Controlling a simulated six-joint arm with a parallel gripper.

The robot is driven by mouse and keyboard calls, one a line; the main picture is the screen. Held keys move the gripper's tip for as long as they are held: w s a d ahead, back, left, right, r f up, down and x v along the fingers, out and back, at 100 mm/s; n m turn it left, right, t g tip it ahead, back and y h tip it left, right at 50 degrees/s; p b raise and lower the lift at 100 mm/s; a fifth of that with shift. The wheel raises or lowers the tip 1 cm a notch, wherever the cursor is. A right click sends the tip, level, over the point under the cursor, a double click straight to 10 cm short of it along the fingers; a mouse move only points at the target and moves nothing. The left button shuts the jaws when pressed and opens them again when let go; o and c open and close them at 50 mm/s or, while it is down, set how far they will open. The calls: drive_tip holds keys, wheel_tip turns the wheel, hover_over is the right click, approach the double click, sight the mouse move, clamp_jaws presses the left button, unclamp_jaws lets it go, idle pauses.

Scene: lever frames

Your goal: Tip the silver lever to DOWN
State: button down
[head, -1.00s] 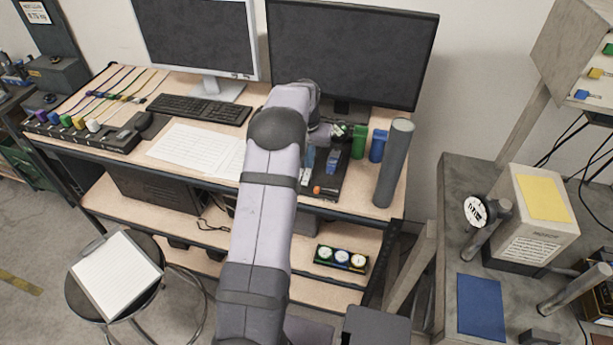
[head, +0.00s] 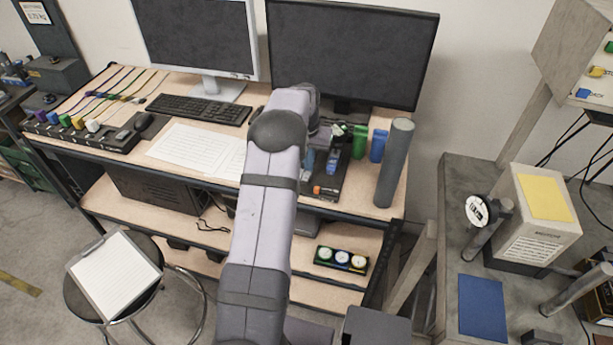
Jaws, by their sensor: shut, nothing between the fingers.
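My arm reaches up from the bottom middle of the head view to the right part of the workbench. My gripper (head: 340,131) is small and partly hidden at the arm's end, below the right monitor. It looks shut and empty, above the back of a dark control base (head: 322,190). The base carries a blue part (head: 332,160) and an orange part (head: 317,190). My arm covers the base's left side. I cannot clearly make out the silver lever or its DOWN mark, nor whether the gripper touches anything.
A green cylinder (head: 360,141), a blue cylinder (head: 378,146) and a tall grey cylinder (head: 394,163) stand right of the base. The right monitor (head: 352,52) is close behind. Papers (head: 196,149) and a keyboard (head: 198,109) lie to the left. A gauge block (head: 341,259) sits on the lower shelf.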

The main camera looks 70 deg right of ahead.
drive_tip(key=shift+r, duration=0.1)
wheel_tip(320, 180, up, 7)
drive_tip(key=p, duration=0.5)
idle(0.3)
idle(0.4)
drive_tip(key=w+a+r+n+b, duration=0.25)
drive_tip(key=w+a+n, duration=0.55)
drive_tip(key=w+a, duration=1.6)
drive_tip(key=a+n+y, duration=0.1)
drive_tip(key=a+n, duration=0.3)
drive_tip(key=a, duration=1.4)
drive_tip(key=s+a+f+n, duration=0.1)
drive_tip(key=s+a+n, duration=0.2)
drive_tip(key=a, duration=0.4)
drive_tip(key=s+a+f+n, duration=0.2)
drive_tip(key=s+a+n, duration=0.1)
drive_tip(key=s+a, duration=0.3)
drive_tip(key=shift+s+a+y+b, duration=0.3)
drive_tip(key=shift+a+b, duration=0.1)
drive_tip(key=shift+a, duration=0.75)
